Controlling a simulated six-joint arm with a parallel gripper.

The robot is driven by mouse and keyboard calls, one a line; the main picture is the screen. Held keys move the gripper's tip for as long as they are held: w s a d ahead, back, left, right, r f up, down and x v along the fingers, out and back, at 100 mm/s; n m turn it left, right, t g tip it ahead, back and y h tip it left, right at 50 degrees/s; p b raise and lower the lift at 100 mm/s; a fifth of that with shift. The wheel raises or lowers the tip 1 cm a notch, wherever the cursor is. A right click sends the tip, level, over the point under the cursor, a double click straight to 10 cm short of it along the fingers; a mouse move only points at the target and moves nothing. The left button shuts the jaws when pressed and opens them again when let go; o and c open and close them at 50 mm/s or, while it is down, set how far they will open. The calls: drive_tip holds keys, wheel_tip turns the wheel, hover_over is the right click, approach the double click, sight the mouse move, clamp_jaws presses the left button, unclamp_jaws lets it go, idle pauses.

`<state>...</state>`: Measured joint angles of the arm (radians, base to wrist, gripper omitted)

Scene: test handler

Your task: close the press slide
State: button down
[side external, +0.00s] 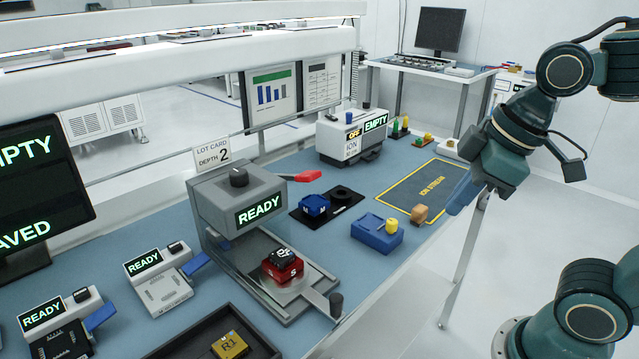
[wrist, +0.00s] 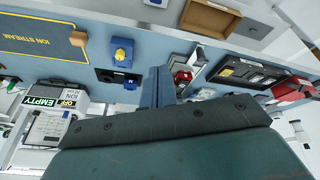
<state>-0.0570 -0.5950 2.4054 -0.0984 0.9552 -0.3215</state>
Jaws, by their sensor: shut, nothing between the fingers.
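The press (side external: 238,205) is a grey machine with a lit "READY" display and a dark knob on top. Its slide (side external: 318,296) is pulled out toward the front, with a black knob (side external: 336,303) at its outer end. A red block with a black top (side external: 283,266) sits on the slide under no cover; it also shows in the wrist view (wrist: 183,77). My gripper (side external: 457,202) is shut and empty, in the air to the right of the press, well apart from the slide. Its blue fingers (wrist: 157,76) hide part of the press in the wrist view.
A blue fixture with a yellow knob (side external: 377,235), an orange-brown piece (side external: 420,214) and a black plate with a blue block (side external: 314,206) lie between the press and my gripper. A dark tray (side external: 180,343) with a yellow block is in front. A red lever (side external: 309,175) sticks out behind.

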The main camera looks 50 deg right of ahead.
drive_tip(key=w+a+f+n+g, duration=0.3)
drive_tip(key=a+n, duration=0.4)
drive_tip(key=n, duration=0.6)
drive_tip(key=w+a+f+n+g, duration=0.2)
drive_tip(key=w+a+n+g, duration=0.2)
drive_tip(key=a+n, duration=0.4)
drive_tip(key=n+g, duration=0.1)
drive_tip(key=n, duration=0.5)
drive_tip(key=shift+w+f+n, duration=0.3)
drive_tip(key=shift+f, duration=0.1)
drive_tip(key=d+x, duration=0.1)
drive_tip(key=x, duration=0.9)
drive_tip(key=shift+w+d+r, duration=0.15)
drive_tip(key=shift+w, duration=1.75)
drive_tip(key=shift+w, duration=0.1)
